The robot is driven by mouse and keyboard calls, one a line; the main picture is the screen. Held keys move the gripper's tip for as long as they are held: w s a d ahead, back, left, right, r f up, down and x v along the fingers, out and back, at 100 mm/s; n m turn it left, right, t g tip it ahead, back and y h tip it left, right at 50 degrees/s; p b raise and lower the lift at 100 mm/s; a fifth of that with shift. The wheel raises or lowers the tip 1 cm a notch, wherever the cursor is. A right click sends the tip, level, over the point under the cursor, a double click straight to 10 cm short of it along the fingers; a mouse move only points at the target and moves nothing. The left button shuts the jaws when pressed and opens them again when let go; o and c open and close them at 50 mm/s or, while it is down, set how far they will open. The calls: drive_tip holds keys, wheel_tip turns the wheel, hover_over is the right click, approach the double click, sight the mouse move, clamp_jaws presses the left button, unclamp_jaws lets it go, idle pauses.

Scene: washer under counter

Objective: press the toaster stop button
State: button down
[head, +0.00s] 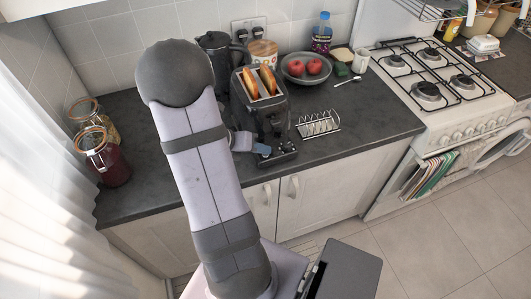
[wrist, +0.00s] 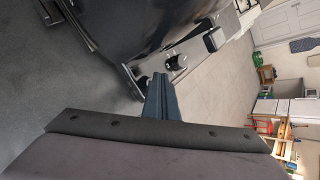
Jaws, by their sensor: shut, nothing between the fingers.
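The dark toaster (head: 270,116) stands on the counter with two bread slices (head: 257,82) poking up from its slots. In the wrist view the shiny toaster side (wrist: 135,30) fills the top middle. A grey strip on it carries a round dark knob or button (wrist: 176,62) and a dark block-shaped part (wrist: 214,40). I cannot tell which is the stop button. My gripper (head: 264,150) is shut and empty at the toaster's lower front. In the wrist view its blue-grey fingertips (wrist: 161,78) are just below and left of the round part; contact cannot be told.
A toast rack (head: 318,124) stands right of the toaster, with a bowl of red apples (head: 305,68) behind. A dark kettle (head: 216,50) is behind it to the left. Two jars (head: 103,157) stand at far left. The counter (head: 370,110) is clear right of the rack.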

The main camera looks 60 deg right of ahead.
sight(262, 156)
drive_tip(key=shift+r, duration=0.1)
drive_tip(key=shift+r+p, duration=0.7)
drive_tip(key=shift+p, duration=0.15)
drive_tip(key=shift+r, duration=0.1)
wheel_tip(262, 156, up, 5)
drive_tip(key=p, duration=0.5)
idle(0.6)
